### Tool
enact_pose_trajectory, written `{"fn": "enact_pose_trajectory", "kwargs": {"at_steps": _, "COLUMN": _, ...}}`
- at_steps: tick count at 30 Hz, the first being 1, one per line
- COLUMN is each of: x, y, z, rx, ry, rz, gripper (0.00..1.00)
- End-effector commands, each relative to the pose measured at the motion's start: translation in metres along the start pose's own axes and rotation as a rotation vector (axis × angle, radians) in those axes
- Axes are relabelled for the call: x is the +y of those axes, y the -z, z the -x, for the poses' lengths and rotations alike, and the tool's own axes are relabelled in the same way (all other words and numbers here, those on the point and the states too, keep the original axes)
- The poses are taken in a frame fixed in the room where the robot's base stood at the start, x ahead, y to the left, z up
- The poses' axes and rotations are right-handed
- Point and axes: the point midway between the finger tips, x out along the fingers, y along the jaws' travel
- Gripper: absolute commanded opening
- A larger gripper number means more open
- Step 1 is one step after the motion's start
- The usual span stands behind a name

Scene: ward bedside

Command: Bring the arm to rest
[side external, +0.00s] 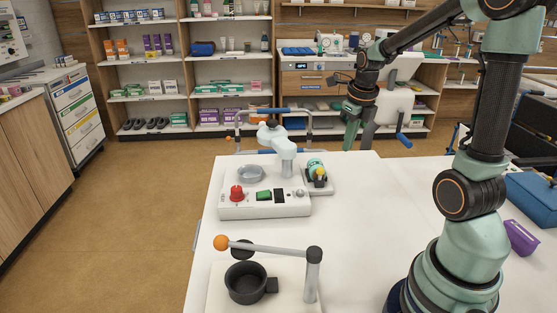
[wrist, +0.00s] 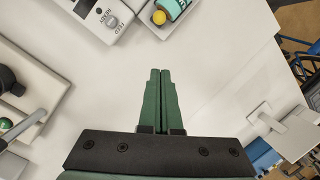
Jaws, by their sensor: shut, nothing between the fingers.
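My gripper (side external: 350,133) hangs with its green fingers pointing down, over the far right part of the white table (side external: 350,230). In the wrist view my gripper (wrist: 160,72) has its two green fingers together, shut and empty, above bare table. In the side view my arm rises from its base at the right and reaches back and to the left, with the gripper clear of the devices on the table.
A white device (side external: 262,208) with a red knob stands left of my gripper, beside a teal-and-yellow item (side external: 317,170). A lever press with a black cup (side external: 246,284) stands nearer. A purple bin (side external: 521,238) and blue case (side external: 533,197) lie right. The table's middle is clear.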

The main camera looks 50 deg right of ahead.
Motion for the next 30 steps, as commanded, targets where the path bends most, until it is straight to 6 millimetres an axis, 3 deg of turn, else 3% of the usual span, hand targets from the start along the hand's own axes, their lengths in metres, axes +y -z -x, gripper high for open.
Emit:
{"fn": "enact_pose_trajectory", "kwargs": {"at_steps": 5, "x": 0.027, "y": -0.004, "z": 0.017, "rx": -0.039, "ry": 0.006, "rz": 0.368, "gripper": 0.00}}
{"fn": "enact_pose_trajectory", "kwargs": {"at_steps": 13, "x": 0.079, "y": -0.002, "z": 0.046, "rx": -0.111, "ry": 0.048, "rz": 1.134, "gripper": 0.00}}
{"fn": "enact_pose_trajectory", "kwargs": {"at_steps": 30, "x": 0.172, "y": 0.031, "z": 0.089, "rx": -0.222, "ry": 0.319, "rz": 2.712, "gripper": 0.00}}
